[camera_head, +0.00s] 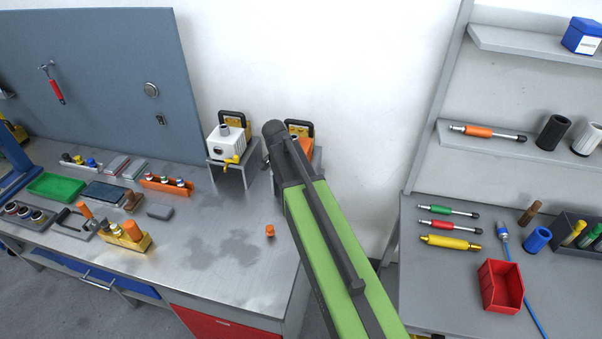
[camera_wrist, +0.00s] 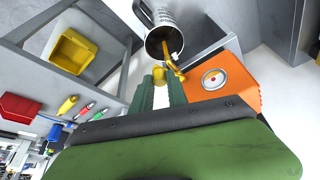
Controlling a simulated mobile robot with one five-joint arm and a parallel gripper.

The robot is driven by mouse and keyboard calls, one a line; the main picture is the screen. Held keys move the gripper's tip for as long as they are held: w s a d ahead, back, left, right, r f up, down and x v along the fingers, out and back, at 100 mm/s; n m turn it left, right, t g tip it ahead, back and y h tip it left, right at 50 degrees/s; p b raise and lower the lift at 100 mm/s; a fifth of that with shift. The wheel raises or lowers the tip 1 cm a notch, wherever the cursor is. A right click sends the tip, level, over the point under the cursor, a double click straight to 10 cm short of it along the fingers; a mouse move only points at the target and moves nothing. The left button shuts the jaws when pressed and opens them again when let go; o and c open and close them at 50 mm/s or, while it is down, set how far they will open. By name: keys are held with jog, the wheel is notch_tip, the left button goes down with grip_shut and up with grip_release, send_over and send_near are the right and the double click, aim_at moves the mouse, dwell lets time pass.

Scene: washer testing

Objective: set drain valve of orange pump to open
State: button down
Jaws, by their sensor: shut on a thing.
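The orange pump (camera_head: 318,151) stands at the back right of the left workbench, mostly hidden behind my arm. In the wrist view its orange body (camera_wrist: 224,84) with a round dial fills the right of centre. A yellow drain valve lever (camera_wrist: 158,72) sticks out at the pump's left side, by a yellow spout. My gripper (camera_wrist: 161,82) has its green fingers on either side of the lever's end and is shut on it. The gripper is hidden in the head view. The valve's exact angle is hard to tell.
A white pump (camera_head: 226,142) with its own yellow valve stands just left of the orange one. A small orange part (camera_head: 270,231) lies on the bench (camera_head: 190,290). Several tools lie further left. A second bench at right holds a red bin (camera_head: 500,287).

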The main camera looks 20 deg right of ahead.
jog(key=shift+w+a+m+g, duration=0.2)
jog(key=shift+a+m+g, duration=0.1)
jog(key=shift+m, duration=0.6)
jog(key=shift+w+a+m+g, duration=0.2)
jog(key=shift+a+m+g, duration=0.1)
jog(key=shift+m, duration=0.6)
jog(key=c, duration=1.3)
grip_release()
jog(key=shift+h, duration=0.3)
jog(key=p+v, duration=1.6)
jog(key=v, duration=0.1)
jog(key=shift+r, duration=0.2)
jog(key=shift+w, duration=0.1)
